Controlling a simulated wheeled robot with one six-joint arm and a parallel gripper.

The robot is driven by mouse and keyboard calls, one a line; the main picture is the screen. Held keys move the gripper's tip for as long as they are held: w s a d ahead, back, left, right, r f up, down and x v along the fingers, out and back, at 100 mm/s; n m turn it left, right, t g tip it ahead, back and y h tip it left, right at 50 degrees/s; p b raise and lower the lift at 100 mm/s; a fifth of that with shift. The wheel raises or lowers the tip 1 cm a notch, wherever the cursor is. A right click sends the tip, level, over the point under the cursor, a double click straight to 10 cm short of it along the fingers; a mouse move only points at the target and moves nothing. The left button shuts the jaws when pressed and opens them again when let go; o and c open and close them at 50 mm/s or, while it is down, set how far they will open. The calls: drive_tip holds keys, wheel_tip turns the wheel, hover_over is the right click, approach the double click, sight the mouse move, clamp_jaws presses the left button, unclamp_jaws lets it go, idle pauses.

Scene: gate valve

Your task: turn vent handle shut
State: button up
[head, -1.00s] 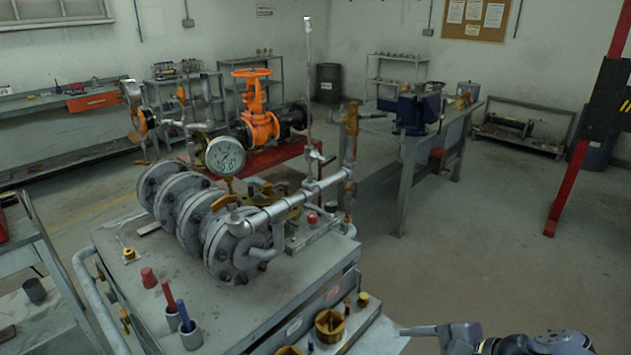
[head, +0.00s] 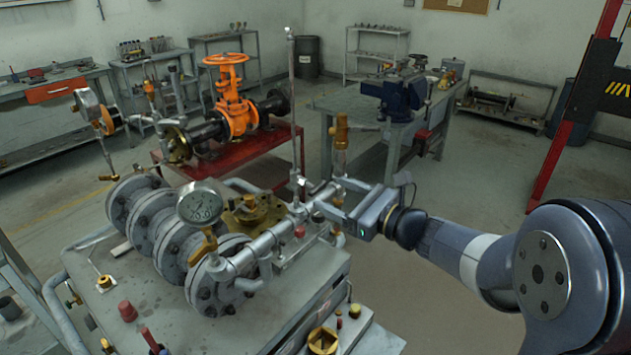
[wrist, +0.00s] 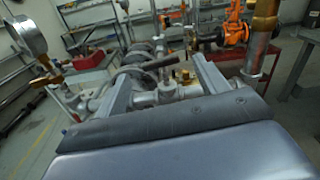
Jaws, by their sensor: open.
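The vent handle (wrist: 163,62) shows in the wrist view as a short dark lever, lying nearly level and slightly tilted. It sits on top of a small grey valve body (wrist: 168,88) on the pipe. My gripper (wrist: 161,68) is open, with one finger to the left and one to the right of the lever. I see no clear contact. In the head view my gripper (head: 322,193) reaches in from the right at the pipe (head: 262,243) on the rig. There its fingers partly hide the valve, and I cannot make out the handle clearly.
A pressure gauge (head: 200,204) and grey flanges (head: 155,221) stand left of the gripper. A thin upright rod (head: 291,105) and a brass-topped post (head: 341,132) rise close by. An orange gate valve (head: 234,97) stands behind. Open floor (head: 450,300) lies right of the rig.

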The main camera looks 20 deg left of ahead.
sight(319, 188)
drive_tip(key=p+x, duration=0.1)
drive_tip(key=x, duration=0.4)
drive_tip(key=shift+w+a, duration=0.15)
drive_tip(key=shift+a, duration=0.15)
drive_tip(key=shift+c, duration=0.4)
